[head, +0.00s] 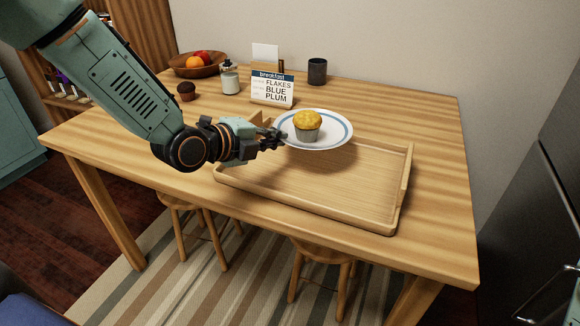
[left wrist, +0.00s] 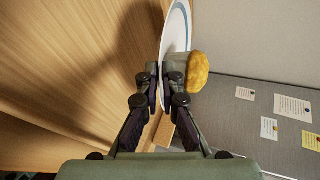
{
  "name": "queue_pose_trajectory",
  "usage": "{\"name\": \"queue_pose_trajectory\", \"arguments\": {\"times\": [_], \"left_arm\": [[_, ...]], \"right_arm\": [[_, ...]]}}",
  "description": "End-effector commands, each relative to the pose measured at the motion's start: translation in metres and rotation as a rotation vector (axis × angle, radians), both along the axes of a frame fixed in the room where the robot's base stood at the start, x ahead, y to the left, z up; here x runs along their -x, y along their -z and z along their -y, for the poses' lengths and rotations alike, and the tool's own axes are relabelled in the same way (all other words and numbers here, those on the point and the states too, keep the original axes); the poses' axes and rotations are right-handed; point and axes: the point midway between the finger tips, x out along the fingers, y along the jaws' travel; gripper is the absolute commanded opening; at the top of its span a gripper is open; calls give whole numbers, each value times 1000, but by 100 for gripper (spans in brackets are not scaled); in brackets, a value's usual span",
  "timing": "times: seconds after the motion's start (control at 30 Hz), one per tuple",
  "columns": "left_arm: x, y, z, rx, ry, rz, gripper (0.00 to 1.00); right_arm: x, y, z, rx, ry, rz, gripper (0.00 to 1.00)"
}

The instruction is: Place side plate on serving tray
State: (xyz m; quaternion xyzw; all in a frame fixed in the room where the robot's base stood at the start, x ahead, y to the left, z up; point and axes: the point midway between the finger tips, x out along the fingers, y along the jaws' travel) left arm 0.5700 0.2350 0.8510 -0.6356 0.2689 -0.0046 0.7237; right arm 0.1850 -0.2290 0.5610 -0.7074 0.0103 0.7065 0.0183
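A white side plate with a blue ring (head: 341,131) carries a yellow muffin in a pale cup (head: 307,126). My left gripper (head: 279,137) is shut on the plate's near-left rim. The plate looks level and raised above the back part of the wooden serving tray (head: 330,192), with a shadow below it. In the left wrist view the plate (left wrist: 178,28) shows edge-on, its rim between the two fingertips (left wrist: 162,88), with the muffin (left wrist: 198,72) still on it. The plate hides part of the tray's back edge. My right gripper is not in view.
A breakfast card reading flakes, blue, plum (head: 272,89) stands behind the plate. A dark cup (head: 317,72), a glass jar (head: 230,80), a dark muffin (head: 186,91) and a fruit bowl (head: 197,71) stand along the back. The tray's front is bare.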

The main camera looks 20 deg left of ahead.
Motion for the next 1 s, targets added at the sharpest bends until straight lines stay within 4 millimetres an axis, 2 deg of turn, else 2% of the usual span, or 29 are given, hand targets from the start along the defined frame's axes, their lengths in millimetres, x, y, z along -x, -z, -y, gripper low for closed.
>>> {"name": "queue_pose_trajectory", "arguments": {"times": [0.03, 0.1, 0.3, 0.53, 0.97, 1.0], "left_arm": [[-1, 11, -1, 0, -2, 2, 0], [-1, 19, -1, 1, -2, 4, 0], [-1, 30, -1, 0, -1, 4, 0], [-1, 61, -1, 1, -4, 4, 0], [-1, 65, 0, 1, -5, 4, 0], [0, 66, 0, 0, -4, 0, 7]], "right_arm": [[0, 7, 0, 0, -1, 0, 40], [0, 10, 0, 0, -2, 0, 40], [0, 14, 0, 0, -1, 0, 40], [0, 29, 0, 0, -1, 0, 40], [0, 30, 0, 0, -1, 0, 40], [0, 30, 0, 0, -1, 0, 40]]}}
